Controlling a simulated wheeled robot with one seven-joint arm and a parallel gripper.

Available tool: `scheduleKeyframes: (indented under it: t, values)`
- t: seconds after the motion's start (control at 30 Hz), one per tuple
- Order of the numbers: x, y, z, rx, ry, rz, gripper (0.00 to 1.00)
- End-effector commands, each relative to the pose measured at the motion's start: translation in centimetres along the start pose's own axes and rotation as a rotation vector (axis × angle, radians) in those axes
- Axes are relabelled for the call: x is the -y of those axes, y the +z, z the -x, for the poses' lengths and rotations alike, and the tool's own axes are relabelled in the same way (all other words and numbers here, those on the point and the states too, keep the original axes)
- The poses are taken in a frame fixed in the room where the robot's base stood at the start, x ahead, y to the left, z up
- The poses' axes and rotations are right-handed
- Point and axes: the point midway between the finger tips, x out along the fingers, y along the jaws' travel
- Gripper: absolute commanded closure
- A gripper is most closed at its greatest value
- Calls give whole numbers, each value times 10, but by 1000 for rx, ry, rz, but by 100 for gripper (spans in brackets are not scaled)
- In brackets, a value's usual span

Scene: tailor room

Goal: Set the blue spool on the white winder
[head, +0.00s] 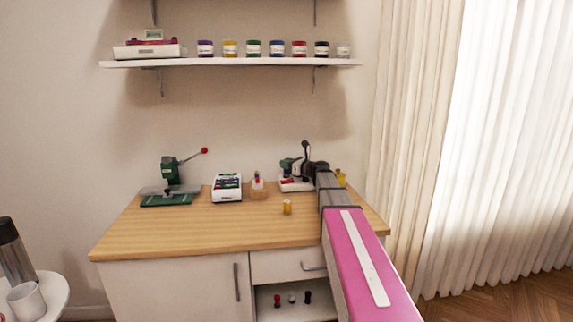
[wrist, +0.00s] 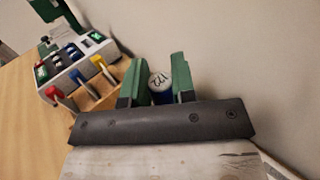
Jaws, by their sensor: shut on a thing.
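My gripper (wrist: 156,82) has two green fingers shut on the blue spool (wrist: 160,88), whose pale round top with dark marks shows between the fingertips. In the head view, my gripper (head: 290,164) is small and at the back right of the counter. A white-based device (head: 293,186), which looks like the white winder, sits there beneath and behind it, with a dark upright post above. My arm and gripper partly cover it. I cannot tell whether the spool touches it. The winder is not clearly visible in the wrist view.
A wooden block with coloured pegs (wrist: 92,88) and a white rack of spools (wrist: 76,62) lie left of my gripper. A green press (head: 170,180) stands at the counter's left. A yellow spool (head: 287,208) stands nearer the front. The wooden counter's (head: 190,232) front left is clear.

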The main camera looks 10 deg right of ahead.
Motion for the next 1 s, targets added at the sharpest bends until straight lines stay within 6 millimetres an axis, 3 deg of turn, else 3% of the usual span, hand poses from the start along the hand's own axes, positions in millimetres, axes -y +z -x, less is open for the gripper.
scheduleKeyframes:
  t: [0.37, 0.4, 0.43, 0.73, 1.0]
  values:
    - [0, -6, 0, 0, 0, 0, 98]
    - [0, -7, 0, 0, 0, 1, 72]
    - [0, -6, 0, 0, 0, 1, 65]
    - [0, -7, 1, 0, 0, 1, 65]
    - [-1, -7, 19, -1, -1, 1, 65]
